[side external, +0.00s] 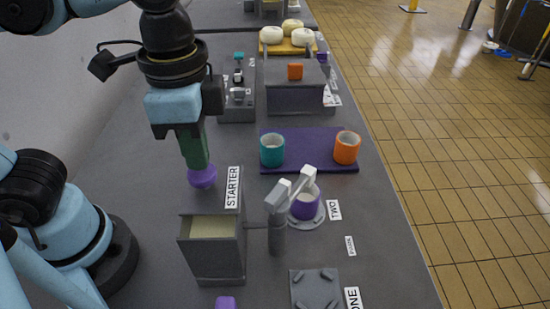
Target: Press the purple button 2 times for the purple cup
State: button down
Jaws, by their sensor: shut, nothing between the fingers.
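My gripper (196,160) points down, its green fingers shut and empty, at the left of the grey worktop. A rounded purple piece (202,177) shows right at its lower end. I cannot tell if this is a button under the fingers or part of the tip. Another small purple block (225,302) is cut off by the bottom edge. The purple cup (304,207) stands upright on a round grey plate (321,220) beside the TWO label, partly hidden by the pale end of a grey post fixture.
A grey STARTER box (214,262) with a cream top stands in front of my gripper. A grey post (278,237) rises beside it. A teal cup (272,150) and an orange cup (346,148) stand on a purple mat (310,166). A square grey plate (317,291) lies near the ONE label.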

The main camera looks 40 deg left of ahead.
jog(key=shift+f, duration=1.4)
jog(key=shift+r, duration=1.6)
jog(key=shift+f, duration=0.25)
